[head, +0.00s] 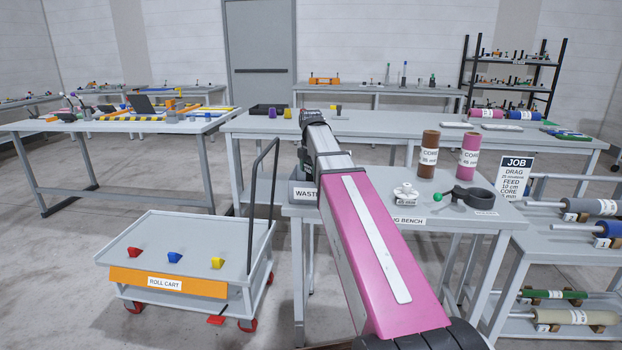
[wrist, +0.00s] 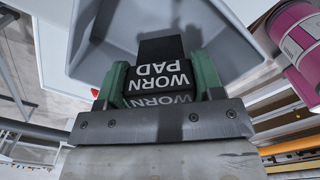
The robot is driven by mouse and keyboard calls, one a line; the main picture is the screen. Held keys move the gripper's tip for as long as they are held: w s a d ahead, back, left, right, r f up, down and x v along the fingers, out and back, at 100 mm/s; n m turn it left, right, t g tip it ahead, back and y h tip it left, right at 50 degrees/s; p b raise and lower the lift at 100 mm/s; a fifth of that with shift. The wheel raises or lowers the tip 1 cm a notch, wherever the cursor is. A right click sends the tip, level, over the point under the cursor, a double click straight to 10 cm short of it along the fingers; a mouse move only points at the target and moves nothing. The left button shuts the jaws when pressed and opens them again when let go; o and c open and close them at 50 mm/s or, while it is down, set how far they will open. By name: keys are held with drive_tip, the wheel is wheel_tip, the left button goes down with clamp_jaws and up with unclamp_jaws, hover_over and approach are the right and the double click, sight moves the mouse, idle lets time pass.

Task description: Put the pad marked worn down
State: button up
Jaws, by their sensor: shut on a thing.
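The worn pad (wrist: 160,48) is a black block with white WORN PAD lettering. My gripper (wrist: 160,82) is shut on it, with one green finger on each side. In the wrist view the pad is over a grey open bin (wrist: 98,58), whose sloping walls surround it; I cannot tell whether it touches the bin. In the head view the grey bin marked WASTE (head: 304,194) stands at the left end of the small bench, partly behind my arm.
A brown core (head: 429,154) and a pink core (head: 469,157) stand on the bench (head: 425,232), near a white part (head: 405,194) and a dark ring tool (head: 475,198). A roll cart (head: 190,252) is at left, a roll rack (head: 570,245) at right.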

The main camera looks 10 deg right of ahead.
drive_tip(key=shift+f, duration=1.6)
drive_tip(key=o, duration=1.2)
drive_tip(key=shift+f, duration=0.1)
wheel_tip(320, 180, up, 12)
drive_tip(key=shift+r, duration=0.15)
